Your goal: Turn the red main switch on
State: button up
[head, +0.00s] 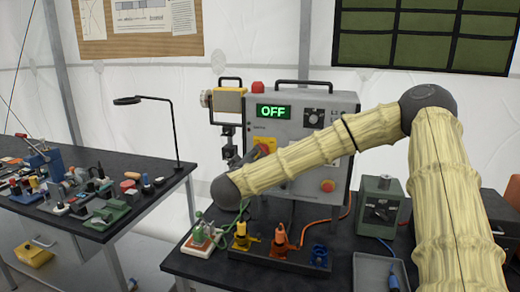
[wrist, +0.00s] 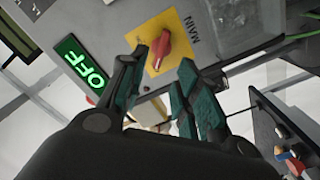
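The red main switch (wrist: 163,53) is a rotary knob on a yellow plate (wrist: 182,29) marked MAIN, seen in the wrist view. In the head view the yellow plate (head: 264,143) shows on the front of the grey control box (head: 292,104), with the knob partly hidden by my gripper. The lit green display (head: 273,112) reads OFF; it also shows in the wrist view (wrist: 82,66). My gripper (wrist: 159,75) is open, its two dark fingers apart on either side of the knob's lower end. I cannot tell whether they touch it.
My arm crosses in front of the box, near a second red knob (head: 327,186). Coloured connectors (head: 280,240) and a small green device (head: 379,207) stand on the dark bench below. A left table (head: 150,200) holds a lamp (head: 175,130) and many tools.

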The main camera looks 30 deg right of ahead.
aim_at(264, 150)
jog(key=p+x, duration=0.1)
jog(key=x, duration=0.6)
jog(key=shift+s, duration=0.1)
grip_shut()
